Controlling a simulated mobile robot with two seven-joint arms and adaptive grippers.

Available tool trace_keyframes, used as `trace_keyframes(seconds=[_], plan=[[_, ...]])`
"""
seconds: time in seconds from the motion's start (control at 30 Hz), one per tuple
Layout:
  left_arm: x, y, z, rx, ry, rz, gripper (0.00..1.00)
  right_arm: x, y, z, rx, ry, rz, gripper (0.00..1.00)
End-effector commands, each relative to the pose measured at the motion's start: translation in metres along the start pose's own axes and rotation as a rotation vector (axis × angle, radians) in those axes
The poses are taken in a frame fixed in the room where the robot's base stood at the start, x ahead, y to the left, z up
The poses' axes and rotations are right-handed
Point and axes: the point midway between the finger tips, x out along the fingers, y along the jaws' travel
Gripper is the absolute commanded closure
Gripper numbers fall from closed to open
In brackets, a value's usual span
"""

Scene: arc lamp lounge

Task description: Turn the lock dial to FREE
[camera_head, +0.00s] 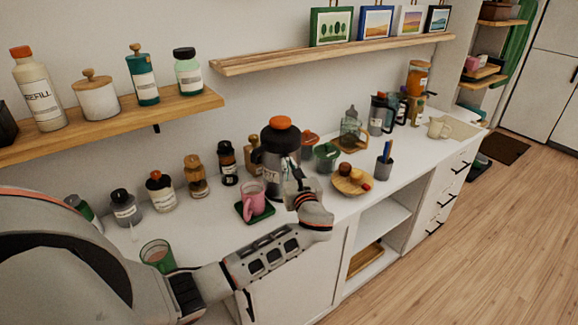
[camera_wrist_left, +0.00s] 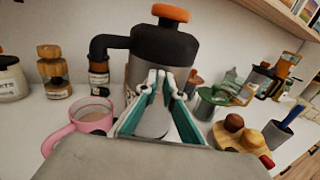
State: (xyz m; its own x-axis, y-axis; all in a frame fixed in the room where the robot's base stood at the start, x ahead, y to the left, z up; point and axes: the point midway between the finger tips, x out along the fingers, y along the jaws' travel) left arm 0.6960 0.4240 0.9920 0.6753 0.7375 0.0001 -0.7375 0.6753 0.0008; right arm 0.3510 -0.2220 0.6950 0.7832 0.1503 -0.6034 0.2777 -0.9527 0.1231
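A grey metal appliance (camera_head: 280,160) with a black lid and spout stands on the white counter. An orange knob (camera_head: 280,122) tops it; the knob also shows in the left wrist view (camera_wrist_left: 170,13). I see no marking that reads FREE and cannot tell whether this knob is the lock dial. My left gripper (camera_head: 292,184) is in front of the appliance's lower body, below the knob. In the left wrist view its teal-edged fingers (camera_wrist_left: 161,76) converge with tips close together, and nothing is clearly held. The fingertips hide part of the appliance's body. My right gripper is out of view.
A pink mug (camera_head: 254,198) on a dark green mat stands left of my left gripper. A round wooden board (camera_head: 350,182) with small items and a pen cup (camera_head: 383,168) are to the right. Jars line the wall. A green cup (camera_head: 157,256) stands near my arm.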

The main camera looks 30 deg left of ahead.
Motion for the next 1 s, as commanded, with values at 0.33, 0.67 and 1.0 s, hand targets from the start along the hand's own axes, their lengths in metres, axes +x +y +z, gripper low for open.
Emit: trace_keyframes(seconds=[0.33,0.67,1.0], plan=[[0.0,0.001,-0.001,-0.073,0.001,0.001,1.0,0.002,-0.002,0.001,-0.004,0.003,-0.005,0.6],[0.0,0.001,-0.003,-0.329,0.003,0.002,1.0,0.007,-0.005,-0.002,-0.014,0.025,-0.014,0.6],[-0.001,0.001,-0.004,-0.655,0.002,0.001,1.0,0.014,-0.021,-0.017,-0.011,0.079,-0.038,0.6]])
